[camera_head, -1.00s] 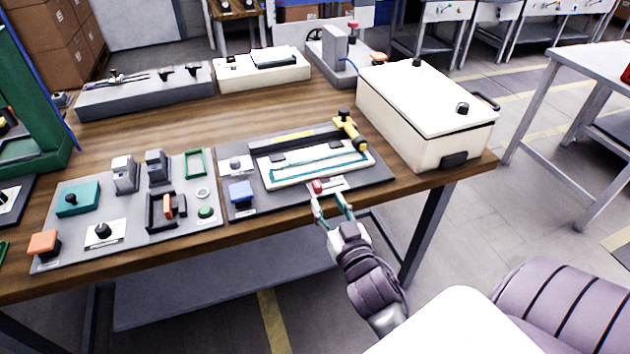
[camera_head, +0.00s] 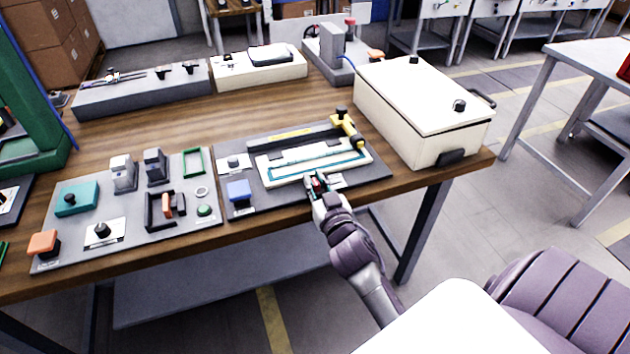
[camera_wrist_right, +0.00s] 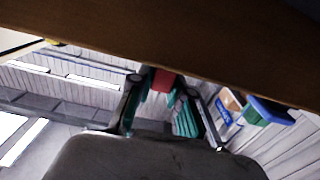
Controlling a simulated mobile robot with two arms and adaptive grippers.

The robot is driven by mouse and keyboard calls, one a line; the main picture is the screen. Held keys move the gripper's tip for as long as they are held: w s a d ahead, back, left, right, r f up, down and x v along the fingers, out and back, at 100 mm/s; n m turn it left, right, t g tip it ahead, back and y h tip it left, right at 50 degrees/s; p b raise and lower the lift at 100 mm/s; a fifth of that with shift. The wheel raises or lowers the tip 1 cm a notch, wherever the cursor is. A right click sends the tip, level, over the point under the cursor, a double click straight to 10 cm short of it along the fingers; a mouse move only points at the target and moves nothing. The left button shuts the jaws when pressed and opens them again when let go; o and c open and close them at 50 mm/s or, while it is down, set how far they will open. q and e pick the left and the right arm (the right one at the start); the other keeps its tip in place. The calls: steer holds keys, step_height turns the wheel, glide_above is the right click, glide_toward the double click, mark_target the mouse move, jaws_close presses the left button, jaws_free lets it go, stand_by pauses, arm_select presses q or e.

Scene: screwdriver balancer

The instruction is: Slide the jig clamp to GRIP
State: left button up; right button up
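The jig (camera_head: 268,178) is a cream frame with a teal outline on a grey panel at the right of the bench. The red jig clamp knob (camera_head: 317,183) sits at the panel's front edge, partly hidden by my right gripper (camera_head: 316,184). In the right wrist view the red knob (camera_wrist_right: 162,80) is between the teal-padded fingertips of the right gripper (camera_wrist_right: 162,88), which look closed against its sides. The clamp's label is too small and covered to read. My left gripper is not in view.
A blue block (camera_head: 239,191) is left of the jig on the same panel. A yellow-and-black tool (camera_head: 345,128) is at its back right. A cream box (camera_head: 425,105) stands close on the right. A control panel (camera_head: 130,240) lies to the left.

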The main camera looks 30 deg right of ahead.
mark_target(341, 183)
jaws_close()
steer(key=shift+d, duration=0.1)
steer(key=d, duration=0.2)
steer(key=s+d+p, duration=0.1)
steer(key=d, duration=0.1)
steer(key=d+p, duration=0.1)
steer(key=d, duration=0.1)
steer(key=shift+s, duration=0.25)
steer(key=o, duration=0.7)
jaws_free()
steer(key=shift+d, duration=0.15)
steer(key=shift+c, duration=0.2)
